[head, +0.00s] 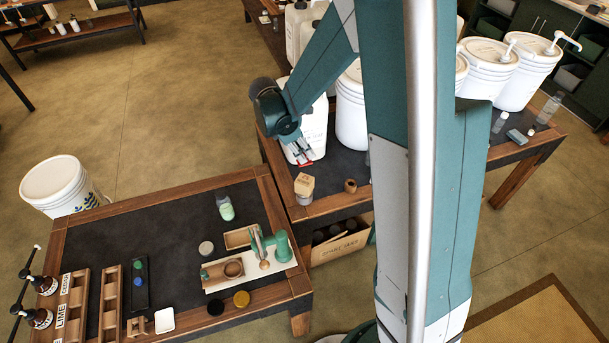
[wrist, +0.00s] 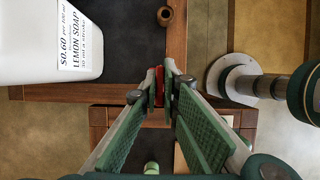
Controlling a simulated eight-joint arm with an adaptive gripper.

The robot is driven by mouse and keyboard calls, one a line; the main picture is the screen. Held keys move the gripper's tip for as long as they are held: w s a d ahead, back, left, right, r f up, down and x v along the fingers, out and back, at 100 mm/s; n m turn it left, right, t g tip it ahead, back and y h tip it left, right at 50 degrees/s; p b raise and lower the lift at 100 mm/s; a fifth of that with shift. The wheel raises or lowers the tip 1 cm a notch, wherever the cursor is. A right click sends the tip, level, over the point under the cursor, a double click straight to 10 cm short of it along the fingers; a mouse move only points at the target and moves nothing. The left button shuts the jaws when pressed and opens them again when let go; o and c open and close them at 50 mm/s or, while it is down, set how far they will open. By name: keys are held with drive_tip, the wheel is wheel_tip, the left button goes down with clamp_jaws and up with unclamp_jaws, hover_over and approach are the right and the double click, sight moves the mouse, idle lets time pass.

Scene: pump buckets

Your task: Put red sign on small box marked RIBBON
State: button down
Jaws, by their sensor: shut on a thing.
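My gripper (head: 302,160) is shut on a red sign (head: 305,164), held above the near edge of the back table, in front of a white jug. In the wrist view the red sign (wrist: 158,86) shows as a narrow strip between the fingertips of my gripper (wrist: 166,80). I cannot make out the box in the wrist view.
A small brown round pot (head: 350,185) stands right of the box. The white jug (wrist: 45,40), labelled LEMON SOAP, stands close on the left in the wrist view. White buckets (head: 487,68) stand farther right. A lower table (head: 150,215) holds bottles, racks and a green press.

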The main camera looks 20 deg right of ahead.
drive_tip(key=shift+f, duration=2.6)
drive_tip(key=shift+f, duration=0.15)
drive_tip(key=shift+f, duration=1.95)
drive_tip(key=shift+f, duration=0.15)
drive_tip(key=c, duration=2.6)
unclamp_jaws()
drive_tip(key=v, duration=1.2)
drive_tip(key=shift+r, duration=0.3)
